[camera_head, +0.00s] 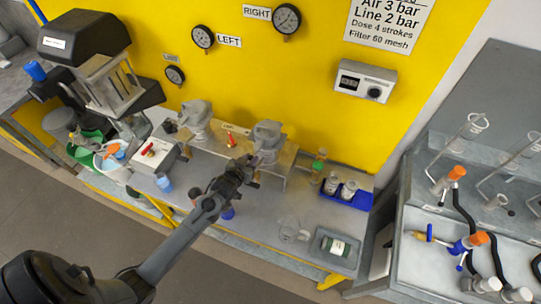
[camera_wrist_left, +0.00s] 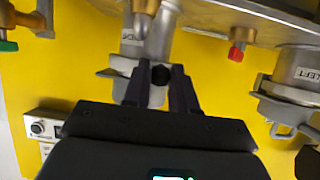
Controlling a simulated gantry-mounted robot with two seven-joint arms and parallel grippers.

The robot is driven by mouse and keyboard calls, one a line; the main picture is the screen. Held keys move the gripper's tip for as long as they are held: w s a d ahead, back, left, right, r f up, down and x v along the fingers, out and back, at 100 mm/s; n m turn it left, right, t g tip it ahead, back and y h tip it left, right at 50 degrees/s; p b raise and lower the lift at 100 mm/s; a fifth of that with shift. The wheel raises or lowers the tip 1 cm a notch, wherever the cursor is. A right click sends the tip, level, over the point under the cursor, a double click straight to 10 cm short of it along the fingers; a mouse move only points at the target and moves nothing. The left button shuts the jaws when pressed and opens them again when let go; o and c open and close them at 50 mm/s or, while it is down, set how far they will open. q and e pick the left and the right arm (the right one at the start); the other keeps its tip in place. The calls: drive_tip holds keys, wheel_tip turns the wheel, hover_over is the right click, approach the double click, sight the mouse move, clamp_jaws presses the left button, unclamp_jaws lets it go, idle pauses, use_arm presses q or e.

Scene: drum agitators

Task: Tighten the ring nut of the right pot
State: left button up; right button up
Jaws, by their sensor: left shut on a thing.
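The right pot (camera_head: 267,142) is a grey metal vessel mounted on the bench rig before the yellow wall. My left gripper (camera_head: 246,166) reaches it from the front left. In the left wrist view the pot (camera_wrist_left: 150,45) hangs inverted, with its grey ring nut (camera_wrist_left: 115,74) just beyond my fingers. My left gripper (camera_wrist_left: 160,82) is shut there, its two dark fingers on either side of a dark round knob (camera_wrist_left: 160,75) at the ring nut. The fingers hide part of the nut. My right gripper is not in view.
The left pot (camera_head: 196,116) stands beside it, and a red-tipped valve (camera_wrist_left: 236,52) lies between them. A blue tray (camera_head: 347,194) with jars, a glass beaker (camera_head: 290,229) and a grey tray (camera_head: 334,246) occupy the bench's right part. Gauges (camera_head: 287,20) hang above.

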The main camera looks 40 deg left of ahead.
use_arm(q)
drive_tip(key=shift+a, duration=0.95)
drive_tip(key=shift+o, duration=0.3)
drive_tip(key=shift+a, duration=0.55)
drive_tip(key=shift+a+f, duration=0.1)
drive_tip(key=shift+a, duration=0.1)
drive_tip(key=o, duration=1)
drive_tip(key=shift+w+a, duration=0.15)
drive_tip(key=shift+a, duration=0.05)
drive_tip(key=o, duration=0.5)
drive_tip(key=shift+d, duration=0.1)
drive_tip(key=shift+d, duration=0.1)
